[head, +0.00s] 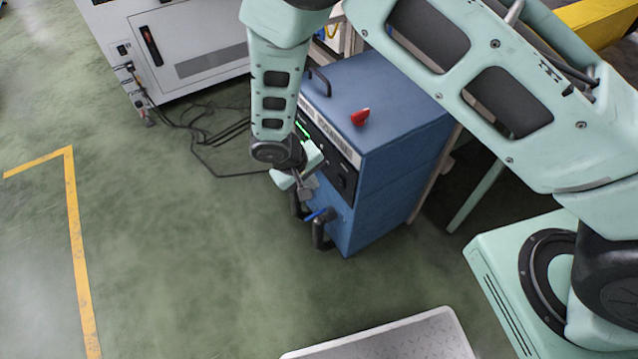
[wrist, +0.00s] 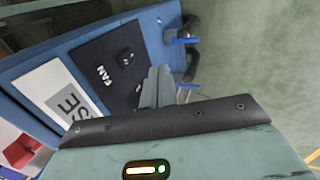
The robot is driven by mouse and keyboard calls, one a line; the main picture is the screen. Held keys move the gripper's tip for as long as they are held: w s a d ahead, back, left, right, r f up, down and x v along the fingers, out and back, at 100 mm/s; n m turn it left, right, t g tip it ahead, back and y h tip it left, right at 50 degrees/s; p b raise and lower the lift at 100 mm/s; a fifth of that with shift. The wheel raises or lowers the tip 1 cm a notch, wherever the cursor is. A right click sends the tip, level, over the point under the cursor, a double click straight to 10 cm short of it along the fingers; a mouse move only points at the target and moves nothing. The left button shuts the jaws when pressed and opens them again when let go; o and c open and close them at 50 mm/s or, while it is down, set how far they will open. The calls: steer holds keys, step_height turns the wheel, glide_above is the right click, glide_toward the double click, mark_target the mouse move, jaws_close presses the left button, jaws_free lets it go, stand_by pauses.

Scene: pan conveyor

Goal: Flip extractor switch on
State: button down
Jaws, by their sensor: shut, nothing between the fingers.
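The extractor is a blue box (head: 375,190) on the floor with a black control panel on its front. In the wrist view its black panel (wrist: 100,60) carries a "FAN" label and a dark switch (wrist: 126,57) beside it. I cannot tell the switch's position. My gripper (head: 307,190) is in front of the panel, its fingers shut and empty. In the wrist view the gripper's grey fingers (wrist: 160,82) overlap the panel's edge near the switch. I cannot tell whether they touch the panel.
A white cabinet (head: 185,50) with cables stands behind to the left. Green floor at left is open. A pale tray (head: 400,342) lies in front.

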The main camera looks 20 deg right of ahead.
steer(key=shift+a+v, duration=0.2)
steer(key=shift+v, duration=0.95)
steer(key=shift+a+v, duration=0.2)
steer(key=shift+v, duration=1)
steer(key=shift+s+f, duration=0.1)
steer(key=shift+f, duration=0.1)
steer(key=s+d+r+n+g+y, duration=0.1)
steer(key=s+r+y, duration=0.1)
steer(key=s+r, duration=0.45)
steer(key=s+r+g+y, duration=0.1)
steer(key=s+r, duration=0.2)
steer(key=r, duration=0.7)
steer(key=s+d+r+n+y, duration=0.25)
steer(key=s+d+r, duration=0.25)
steer(key=s+r, duration=0.5)
step_height(320, 180, up, 13)
steer(key=s+p, duration=0.2)
steer(key=p, duration=1.3)
steer(key=shift+d+t+h, duration=0.2)
steer(key=shift+t+h, duration=0.1)
steer(key=shift+h, duration=0.05)
steer(key=shift+r+n, duration=0.1)
steer(key=shift+n, duration=0.15)
